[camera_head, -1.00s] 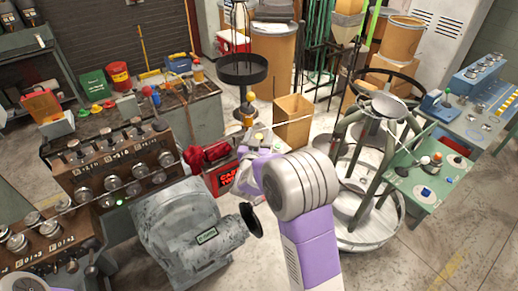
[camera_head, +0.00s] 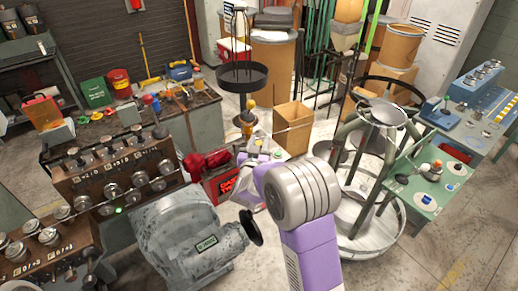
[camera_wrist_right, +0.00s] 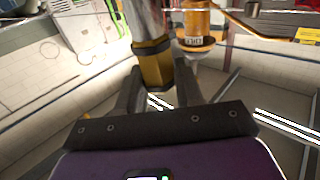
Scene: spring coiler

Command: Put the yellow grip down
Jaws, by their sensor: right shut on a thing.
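My left gripper is not in view.
The black round pan (camera_head: 242,77) is above the grip. A cardboard box (camera_head: 293,127) stands behind, a red machine (camera_head: 212,163) to the left, and a large round wire stand (camera_head: 375,185) to the right. A grey motor housing (camera_head: 190,240) is in front.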

